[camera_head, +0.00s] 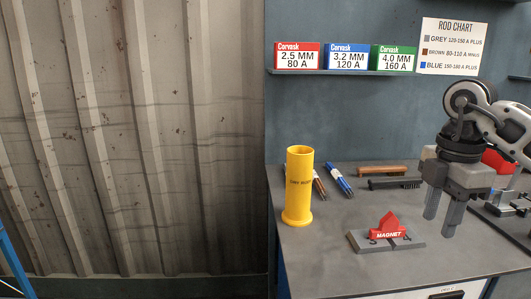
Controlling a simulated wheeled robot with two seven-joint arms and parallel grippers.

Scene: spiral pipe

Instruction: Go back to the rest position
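My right gripper (440,222) hangs above the right part of the workbench, fingers pointing down. Its two fingers are apart with nothing between them. It is right of the red magnet (388,230), which sits on a grey plate (413,243), and apart from it. My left gripper is not in view.
A yellow tube holder (299,190) stands upright at the left of the grey workbench (335,270). Pens or rods (338,179), a wooden brush (382,169) and a black brush (394,183) lie behind. Boxes (347,57) stand on a wall shelf. Metal parts (507,209) lie at right.

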